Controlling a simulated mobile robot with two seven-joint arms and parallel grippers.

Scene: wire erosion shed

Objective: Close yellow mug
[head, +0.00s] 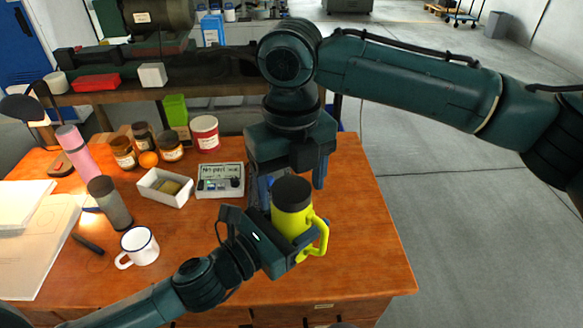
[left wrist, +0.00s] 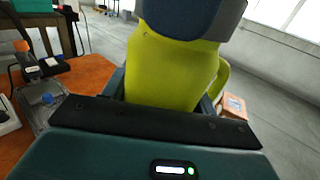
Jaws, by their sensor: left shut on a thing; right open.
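The yellow mug (head: 288,226) stands upright near the right end of the wooden table, its handle toward the right. A dark lid (head: 291,193) sits at its top; I cannot tell whether it is fully seated. My left gripper (head: 291,240) is shut on the mug's body from the front left. The mug's yellow body (left wrist: 175,75) fills the middle of the left wrist view, with a dark, grey-edged part over its top. My right gripper (head: 292,182) points down from above, open, with its fingers apart around the lid's level; whether they touch it is hidden.
A white enamel mug (head: 138,246), a grey bottle (head: 110,203), a white box (head: 165,187) and a device with a display (head: 220,181) stand left of the grippers. Jars and a red-and-white tin (head: 205,134) are behind. The table's right part is clear.

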